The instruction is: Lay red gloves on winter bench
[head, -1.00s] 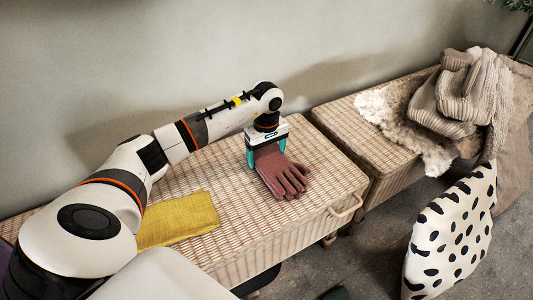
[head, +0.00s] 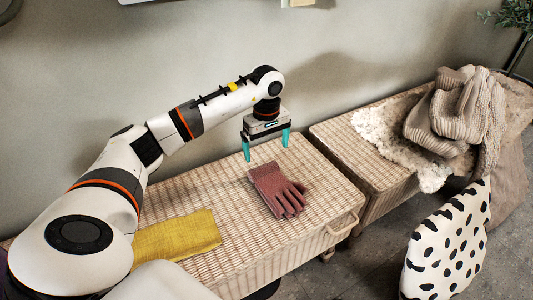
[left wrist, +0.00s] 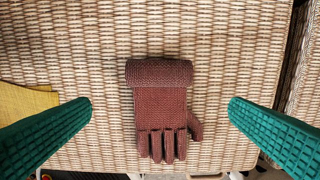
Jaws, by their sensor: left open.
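The red gloves (head: 276,189) lie flat on the near wicker bench (head: 219,187), fingers toward the front edge. They look brownish red and knitted. In the left wrist view the gloves (left wrist: 161,108) lie between and below the two green fingers, cuff toward the top. My left gripper (head: 266,143) is open and empty, above and just behind the cuff, apart from it. A second wicker bench (head: 345,130) stands to the right, with a cream fleece and a chunky knit on it. My right gripper is not in view.
A folded yellow cloth (head: 177,236) lies on the near bench, left of the gloves. A cream fleece (head: 390,135) and a grey-beige knitted blanket (head: 458,108) cover much of the right bench. A black-spotted white cushion (head: 446,243) stands in front. A narrow gap separates the benches.

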